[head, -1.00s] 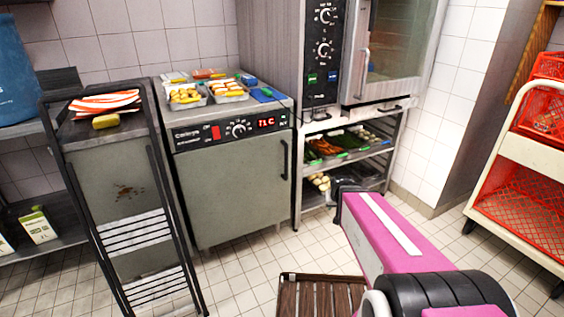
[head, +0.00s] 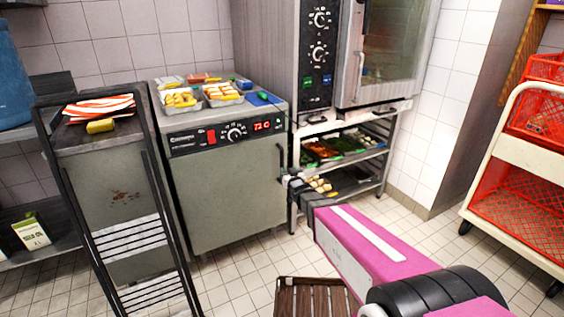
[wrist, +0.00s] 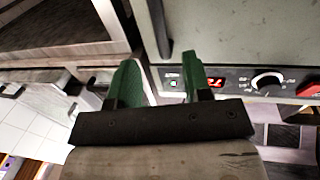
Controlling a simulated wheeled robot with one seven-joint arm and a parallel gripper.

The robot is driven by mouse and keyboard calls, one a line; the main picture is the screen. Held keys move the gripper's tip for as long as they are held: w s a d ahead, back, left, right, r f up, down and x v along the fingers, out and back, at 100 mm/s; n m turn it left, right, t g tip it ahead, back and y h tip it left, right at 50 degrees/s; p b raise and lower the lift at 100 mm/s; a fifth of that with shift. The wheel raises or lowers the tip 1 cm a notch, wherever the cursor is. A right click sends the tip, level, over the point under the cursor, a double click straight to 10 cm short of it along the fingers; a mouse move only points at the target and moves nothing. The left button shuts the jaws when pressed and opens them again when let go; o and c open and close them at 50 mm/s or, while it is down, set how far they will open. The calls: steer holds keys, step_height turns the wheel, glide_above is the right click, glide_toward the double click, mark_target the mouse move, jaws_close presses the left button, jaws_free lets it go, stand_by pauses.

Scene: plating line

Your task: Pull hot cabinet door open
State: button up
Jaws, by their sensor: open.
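The hot cabinet (head: 230,195) is a grey-green box with a black control panel (head: 226,136) and a red display. Its door is shut. A black vertical door handle (head: 282,160) runs near the door's right edge. My gripper (head: 288,178) is beside the handle's lower part in the head view, its fingers hard to make out there. In the wrist view my gripper (wrist: 158,62) shows two green fingers spread apart. The handle (wrist: 160,28) lines up with the gap between the fingertips. I cannot tell whether it is between them in depth.
Food trays (head: 182,100) stand on the cabinet top. A black-framed trolley (head: 120,190) stands close on the left. An oven (head: 350,50) on an open rack (head: 345,165) is on the right. A brown slatted stool (head: 312,296) stands in front.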

mark_target(283, 161)
steer(key=x, duration=1)
steer(key=shift+w+a+f, duration=0.1)
steer(key=shift+w, duration=0.05)
jaws_close()
